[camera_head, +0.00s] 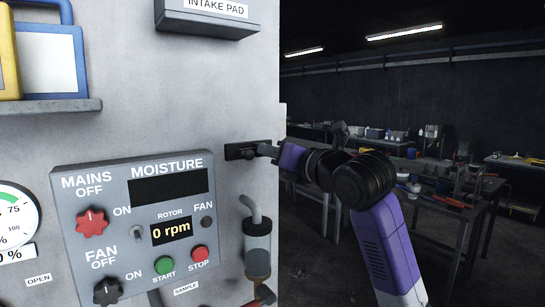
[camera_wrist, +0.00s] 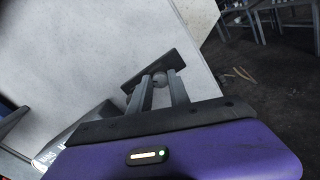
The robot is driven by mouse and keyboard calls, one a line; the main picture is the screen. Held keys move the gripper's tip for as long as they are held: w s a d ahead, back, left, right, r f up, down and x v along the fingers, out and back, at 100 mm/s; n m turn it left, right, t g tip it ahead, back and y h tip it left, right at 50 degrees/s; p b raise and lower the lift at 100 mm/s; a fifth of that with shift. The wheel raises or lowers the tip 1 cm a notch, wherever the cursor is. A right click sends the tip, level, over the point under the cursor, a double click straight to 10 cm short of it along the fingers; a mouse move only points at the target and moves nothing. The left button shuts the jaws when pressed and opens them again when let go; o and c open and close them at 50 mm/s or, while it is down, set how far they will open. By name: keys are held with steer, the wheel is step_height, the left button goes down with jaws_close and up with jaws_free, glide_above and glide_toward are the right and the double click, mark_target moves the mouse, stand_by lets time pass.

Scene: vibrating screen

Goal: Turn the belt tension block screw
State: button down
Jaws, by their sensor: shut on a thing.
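The belt tension block (camera_head: 240,151) is a dark rectangular piece on the light grey machine panel, near its right edge in the head view. In the wrist view the block (camera_wrist: 149,69) shows as a dark bar fixed to the pale panel. A small round grey screw head (camera_wrist: 160,79) stands out from it. My gripper (camera_wrist: 161,86) has its two grey fingers on either side of the screw and is shut on it. In the head view my gripper (camera_head: 267,150) reaches the block from the right, and the screw is hidden there by the fingers.
A control box (camera_head: 133,215) with a red mains knob and a rotor display reading 0 rpm is left of the block. A cylindrical fitting (camera_head: 257,247) hangs below my gripper. A shelf (camera_head: 50,107) juts out at upper left. Cluttered workbenches (camera_head: 400,143) stand far right.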

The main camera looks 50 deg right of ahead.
steer(key=shift+f+m+p, duration=0.2)
steer(key=shift+m+p, duration=0.45)
steer(key=shift+m, duration=6.3)
steer(key=shift+f+m+p, duration=0.15)
steer(key=shift+m+p, duration=0.45)
steer(key=shift+m, duration=6.35)
steer(key=c, duration=1.2)
jaws_free()
steer(key=shift+s, duration=0.1)
